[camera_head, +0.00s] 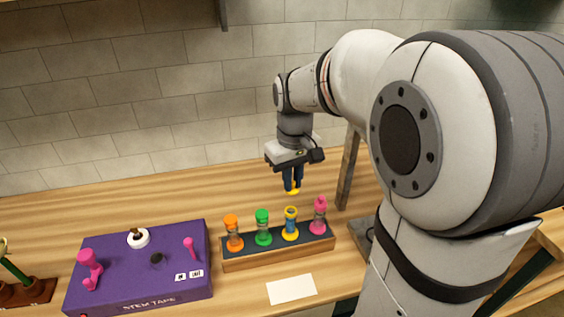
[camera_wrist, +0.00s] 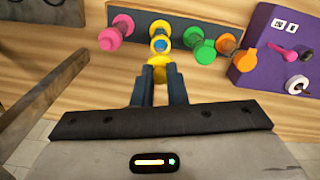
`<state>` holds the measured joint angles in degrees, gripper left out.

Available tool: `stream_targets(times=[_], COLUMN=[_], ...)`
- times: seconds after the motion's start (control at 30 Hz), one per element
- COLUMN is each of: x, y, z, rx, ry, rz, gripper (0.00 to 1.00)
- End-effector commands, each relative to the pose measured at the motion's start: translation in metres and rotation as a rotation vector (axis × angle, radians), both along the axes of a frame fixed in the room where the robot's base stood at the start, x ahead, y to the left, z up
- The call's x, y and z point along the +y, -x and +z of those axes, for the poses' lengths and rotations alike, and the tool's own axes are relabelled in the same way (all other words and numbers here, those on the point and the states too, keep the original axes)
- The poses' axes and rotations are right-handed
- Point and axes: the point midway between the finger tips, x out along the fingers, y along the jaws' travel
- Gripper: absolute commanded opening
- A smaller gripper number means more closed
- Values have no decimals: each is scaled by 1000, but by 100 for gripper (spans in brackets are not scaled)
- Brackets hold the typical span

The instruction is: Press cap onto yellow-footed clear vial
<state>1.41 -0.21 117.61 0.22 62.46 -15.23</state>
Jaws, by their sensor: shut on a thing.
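My gripper (camera_head: 292,184) is shut on a small yellow cap (camera_head: 293,192) and points down above the rack. The cap shows between the fingertips in the wrist view (camera_wrist: 158,68). The yellow-footed clear vial (camera_head: 290,224) stands upright in the rack below, with a yellow ring at its top and blue inside. It also shows in the wrist view (camera_wrist: 160,42), just beyond the cap. The cap and vial are apart in the head view. The cap's underside is hidden.
The dark-topped wooden rack (camera_head: 277,257) also holds orange (camera_head: 234,234), green (camera_head: 263,227) and pink (camera_head: 319,214) capped vials close by. A purple stem tape box (camera_head: 140,283) stands left. A white card (camera_head: 291,289) lies in front. A wooden post (camera_head: 348,170) rises right of my gripper.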

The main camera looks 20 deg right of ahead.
Motion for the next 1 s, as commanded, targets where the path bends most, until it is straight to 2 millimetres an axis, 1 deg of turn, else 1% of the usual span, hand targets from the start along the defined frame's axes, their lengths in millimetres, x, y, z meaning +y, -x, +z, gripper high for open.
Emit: stream_targets(times=[0.27, 0.8, 1.0], x=[2, 3, 3], y=[0, 0, 0], z=[-10, -58, -64], rx=[1, 0, 0], ry=[0, 0, 0], rz=[8, 10, 10], gripper=[0, 0, 0])
